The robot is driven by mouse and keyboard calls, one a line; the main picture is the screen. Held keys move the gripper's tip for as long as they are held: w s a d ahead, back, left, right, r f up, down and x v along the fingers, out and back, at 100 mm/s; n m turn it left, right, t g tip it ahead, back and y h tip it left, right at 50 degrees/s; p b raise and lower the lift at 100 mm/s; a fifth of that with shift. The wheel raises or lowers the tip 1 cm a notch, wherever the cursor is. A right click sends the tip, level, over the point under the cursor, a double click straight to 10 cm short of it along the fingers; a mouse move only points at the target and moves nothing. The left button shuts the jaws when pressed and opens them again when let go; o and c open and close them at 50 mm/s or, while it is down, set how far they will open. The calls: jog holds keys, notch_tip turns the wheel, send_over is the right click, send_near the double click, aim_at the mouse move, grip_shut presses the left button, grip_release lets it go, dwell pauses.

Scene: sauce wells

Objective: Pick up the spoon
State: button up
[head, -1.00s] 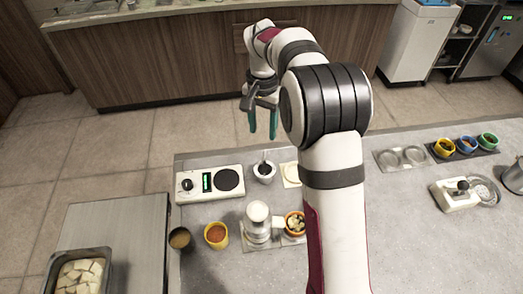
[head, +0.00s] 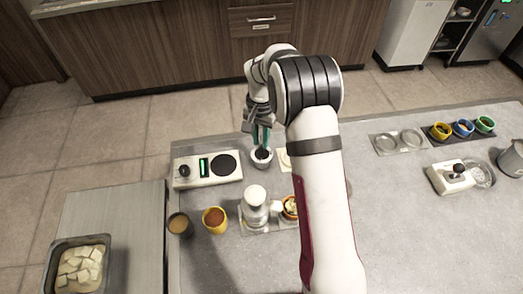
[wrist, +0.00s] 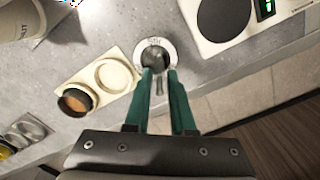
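The spoon (wrist: 159,85) appears as a thin grey handle in the wrist view, rising out of a small white cup (wrist: 168,44) with a dark inside. The spoon's bowl is not clear to see. The cup also stands on the counter in the head view (head: 262,162). My gripper (wrist: 160,73) points down with its two green fingers apart, one on each side of the handle. No contact between fingers and spoon is visible. In the head view my gripper (head: 261,135) is just above the cup.
A white scale (head: 207,169) with a dark round plate stands left of the cup. A white jug (head: 255,207), yellow cup (head: 215,219) and brown cup (head: 180,224) are nearer. A pale two-well holder (wrist: 113,75) with one sauce cup (wrist: 76,100) is beside it.

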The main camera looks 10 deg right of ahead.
grip_shut()
jog(key=shift+r, duration=0.25)
notch_tip(320, 180, up, 4)
jog(key=shift+d+r, duration=0.1)
jog(key=shift+d, duration=0.05)
jog(key=s+d+r, duration=0.5)
jog(key=d+r, duration=0.1)
jog(key=d, duration=0.3)
jog(key=shift+s+d+r, duration=0.2)
jog(key=shift+s+d, duration=0.2)
jog(key=shift+c, duration=1.1)
grip_release()
grip_shut()
